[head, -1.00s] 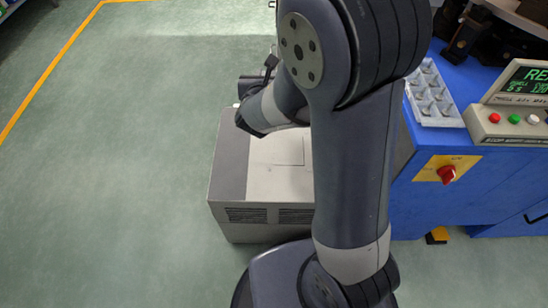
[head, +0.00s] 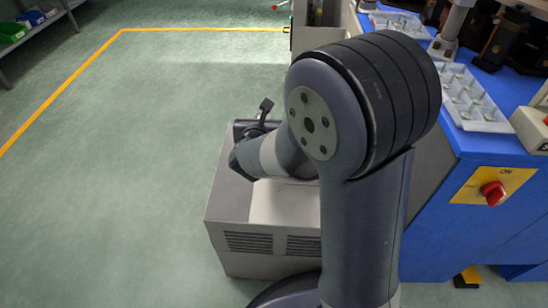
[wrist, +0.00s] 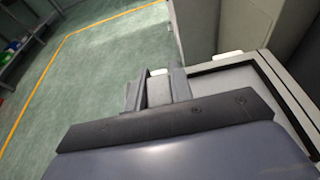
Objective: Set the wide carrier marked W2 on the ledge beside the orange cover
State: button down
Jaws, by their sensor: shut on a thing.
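My gripper (wrist: 157,92) shows in the wrist view, its two grey fingers close together. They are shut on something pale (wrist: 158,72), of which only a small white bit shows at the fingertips. No W2 mark is readable on it, so I cannot tell whether it is the wide carrier. In the head view my arm fills the middle, and the fingers and what they hold are hidden. I cannot make out the orange cover or the ledge in either view.
A blue bench (head: 433,205) stands at the right, with a pale compartment tray (head: 474,100) and a red rotary switch (head: 493,193) on a yellow plate. Green floor (head: 130,190) at the left is clear. A shelf with bins (head: 14,31) stands at the far left.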

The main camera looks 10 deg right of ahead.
jog(key=shift+f+b, duration=1.6)
jog(key=shift+f, duration=2.35)
jog(key=shift+f, duration=0.15)
jog(key=c, duration=1.3)
grip_release()
jog(key=shift+o, duration=0.2)
